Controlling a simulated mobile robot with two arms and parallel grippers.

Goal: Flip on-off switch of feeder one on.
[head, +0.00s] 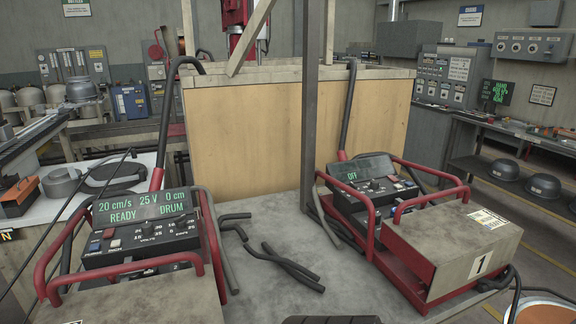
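Feeder one (455,245) stands at the right of the grey table, a grey box in a red tubular frame with a "1" plate on its side. Its small display (362,169) reads "OFF". Its dark control panel (375,190) carries a knob and several small controls, partly behind the red bars. I cannot tell which small control is the on-off switch or how it is set. Neither of my grippers shows in the head view.
A second feeder (150,298) stands at left; its lit display (140,207) reads "READY" and "DRUM". Loose dark rods (285,265) lie between the feeders. A metal post (309,120) and a wooden crate (245,125) rise behind.

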